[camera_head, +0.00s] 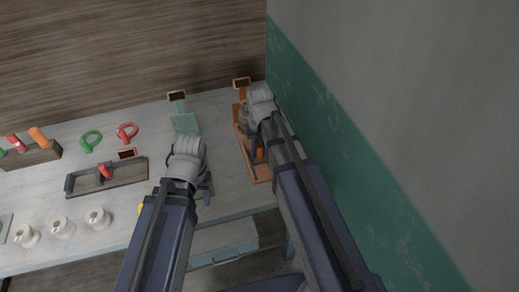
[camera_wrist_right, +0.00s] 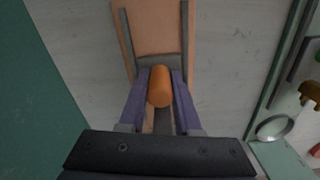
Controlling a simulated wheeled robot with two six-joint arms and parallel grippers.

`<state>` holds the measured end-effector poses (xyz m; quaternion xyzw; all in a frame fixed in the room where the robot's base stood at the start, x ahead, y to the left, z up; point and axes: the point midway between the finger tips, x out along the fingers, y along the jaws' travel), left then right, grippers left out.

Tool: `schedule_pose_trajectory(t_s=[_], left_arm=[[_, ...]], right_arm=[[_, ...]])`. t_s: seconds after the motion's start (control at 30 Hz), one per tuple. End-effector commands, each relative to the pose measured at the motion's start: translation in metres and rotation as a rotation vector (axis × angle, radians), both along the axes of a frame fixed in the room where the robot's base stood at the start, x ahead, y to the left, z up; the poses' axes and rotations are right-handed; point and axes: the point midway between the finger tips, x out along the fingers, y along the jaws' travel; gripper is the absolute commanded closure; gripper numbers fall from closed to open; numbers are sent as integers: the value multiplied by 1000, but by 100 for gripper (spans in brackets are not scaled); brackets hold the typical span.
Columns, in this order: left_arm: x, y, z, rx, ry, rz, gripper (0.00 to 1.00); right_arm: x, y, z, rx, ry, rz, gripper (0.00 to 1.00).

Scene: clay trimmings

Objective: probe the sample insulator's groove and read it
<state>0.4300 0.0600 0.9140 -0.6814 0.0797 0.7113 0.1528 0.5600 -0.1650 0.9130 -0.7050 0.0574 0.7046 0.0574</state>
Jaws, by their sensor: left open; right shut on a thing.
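My right gripper (camera_wrist_right: 159,82) is shut on an orange cylindrical handle (camera_wrist_right: 160,88), between its purple fingers. The handle is over the orange stand (camera_wrist_right: 152,25), whose base has dark rails. In the head view the orange stand (camera_head: 261,173) is at the right of the bench, with a small dark display (camera_head: 242,82) at its back; my right arm covers much of it. My left gripper (camera_head: 206,192) is open, low over the bench left of that stand. Three whitish insulators (camera_head: 63,228) stand at the front left. I cannot tell which is the sample; no groove or reading is legible.
A green stand (camera_head: 185,122) with a display (camera_head: 177,96) is behind my left gripper. A dark rack (camera_head: 105,178) holds a red handle; green (camera_head: 91,141) and red (camera_head: 127,132) rings lie behind it. A green-and-grey wall (camera_head: 335,130) is close on the right.

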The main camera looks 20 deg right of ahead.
Motion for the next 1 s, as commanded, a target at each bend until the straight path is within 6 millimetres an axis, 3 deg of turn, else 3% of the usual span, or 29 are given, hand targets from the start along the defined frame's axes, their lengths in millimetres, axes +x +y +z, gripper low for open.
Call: schedule_pose_trajectory(t_s=[0.1, 0.3, 0.33, 0.6, 1.0], left_arm=[[0, 0, 0, 0, 0, 0, 50], [0, 0, 0, 0, 0, 0, 50], [0, 0, 0, 0, 0, 0, 50], [0, 0, 0, 0, 0, 0, 50], [0, 0, 6, 0, 0, 0, 50]], right_arm=[[-16, -1, 0, 0, 1, 0, 100], [-15, 0, 0, 0, 5, 0, 100], [-16, 0, 0, 0, 6, 0, 67], [-14, 0, 0, 0, 3, 0, 38], [-13, 0, 6, 0, 1, 0, 38]])
